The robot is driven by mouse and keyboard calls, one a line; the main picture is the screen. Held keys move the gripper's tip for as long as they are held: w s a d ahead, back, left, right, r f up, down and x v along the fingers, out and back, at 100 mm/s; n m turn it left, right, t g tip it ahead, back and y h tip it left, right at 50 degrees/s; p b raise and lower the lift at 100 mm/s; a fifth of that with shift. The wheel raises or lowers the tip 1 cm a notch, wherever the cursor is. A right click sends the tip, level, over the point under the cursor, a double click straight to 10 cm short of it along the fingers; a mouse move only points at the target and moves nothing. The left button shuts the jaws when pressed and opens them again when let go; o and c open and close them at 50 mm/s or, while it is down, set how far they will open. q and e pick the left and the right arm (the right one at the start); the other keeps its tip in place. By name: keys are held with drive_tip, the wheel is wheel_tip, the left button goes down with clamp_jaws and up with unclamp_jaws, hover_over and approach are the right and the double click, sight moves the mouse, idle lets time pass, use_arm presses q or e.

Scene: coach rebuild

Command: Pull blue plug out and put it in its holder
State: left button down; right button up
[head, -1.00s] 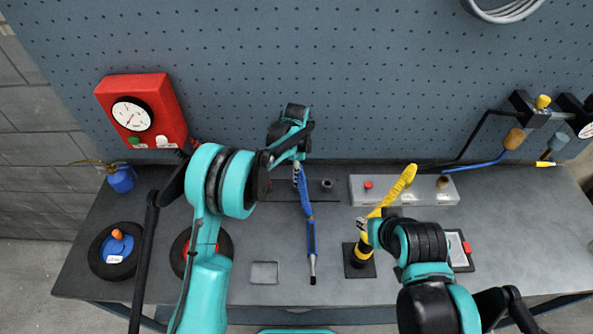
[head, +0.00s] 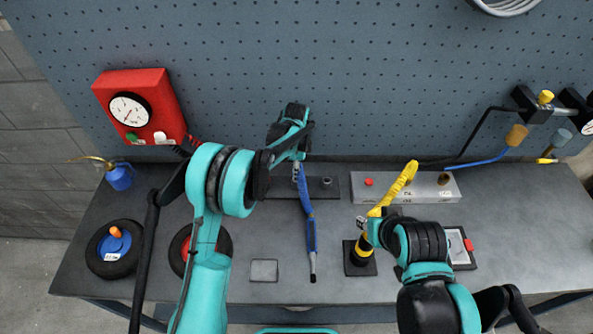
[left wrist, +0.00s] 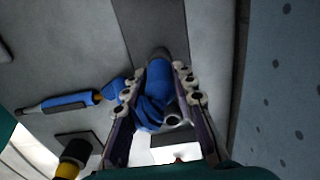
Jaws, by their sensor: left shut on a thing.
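The blue plug (left wrist: 155,78) is between the fingers of my left gripper (left wrist: 154,92) in the left wrist view. The gripper is shut on it, and the plug's grey end points towards a dark strip. In the head view my left gripper (head: 298,166) is low over the dark plate (head: 268,189) at the back of the bench. Whether the plug's end is seated is hidden. A blue length (head: 306,196) runs forward from under it. My right gripper (head: 363,224) is beside the yellow and black plug (head: 363,247); its jaws are too small to read.
A grey metal block (head: 425,187) with a red button stands right of the plate. A blue-handled tool (head: 311,236) lies mid-bench. Wheels (head: 114,249) lie at left. A red gauge box (head: 143,110) is at back left.

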use_arm(q)
drive_tip(key=shift+f+b, duration=0.6)
drive_tip(key=shift+f, duration=0.2)
drive_tip(key=c, duration=1.2)
unclamp_jaws()
drive_tip(key=shift+o, duration=0.2)
drive_tip(key=shift+r, duration=0.1)
wheel_tip(320, 180, up, 12)
drive_tip(key=shift+f, duration=0.1)
